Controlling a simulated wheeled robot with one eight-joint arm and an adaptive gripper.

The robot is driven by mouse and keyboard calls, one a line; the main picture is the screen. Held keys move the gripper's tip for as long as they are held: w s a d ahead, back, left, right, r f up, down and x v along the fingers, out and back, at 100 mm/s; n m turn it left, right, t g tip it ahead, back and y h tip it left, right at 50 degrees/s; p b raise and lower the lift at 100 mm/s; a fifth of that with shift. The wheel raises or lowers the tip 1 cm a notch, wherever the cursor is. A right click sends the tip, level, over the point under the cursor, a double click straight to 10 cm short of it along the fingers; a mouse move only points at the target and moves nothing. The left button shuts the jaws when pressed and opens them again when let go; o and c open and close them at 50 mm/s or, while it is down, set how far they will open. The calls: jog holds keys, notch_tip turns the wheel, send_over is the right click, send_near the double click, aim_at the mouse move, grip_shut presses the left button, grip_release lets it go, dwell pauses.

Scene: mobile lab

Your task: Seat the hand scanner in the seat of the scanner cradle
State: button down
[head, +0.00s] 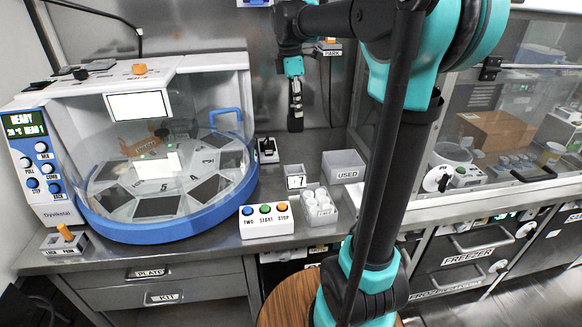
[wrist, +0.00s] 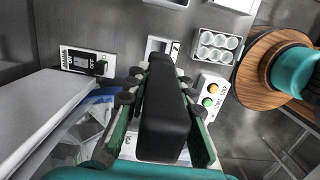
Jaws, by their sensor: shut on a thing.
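My gripper (head: 295,98) hangs pointing down in front of the back wall, above the rear of the bench. It is shut on the hand scanner (head: 295,123), a dark, elongated body. In the wrist view the black scanner (wrist: 163,115) fills the space between the finger pads and hides part of the bench behind it. The scanner is held above the bench top, clear of it. I cannot surely pick out the scanner cradle; a small labelled fixture (head: 329,45) on the back wall, right of my gripper, is too small to identify.
Below are a switch box (head: 268,149), a small box marked 7 (head: 296,182), a USED bin (head: 343,167), a tray of white cups (head: 318,208) and a button panel (head: 266,221). A domed carousel machine (head: 160,230) stands left. A glass-fronted enclosure (head: 500,110) stands right.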

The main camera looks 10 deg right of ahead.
aim_at(292, 127)
notch_tip(292, 127, down, 19)
jog(key=shift+r, duration=0.1)
dwell(0.3)
jog(key=c, duration=1.3)
grip_release()
jog(key=r, duration=0.4)
jog(key=a+r, duration=0.1)
jog(key=r, duration=0.7)
jog(key=shift+a, duration=0.25)
jog(key=shift+s, duration=0.1)
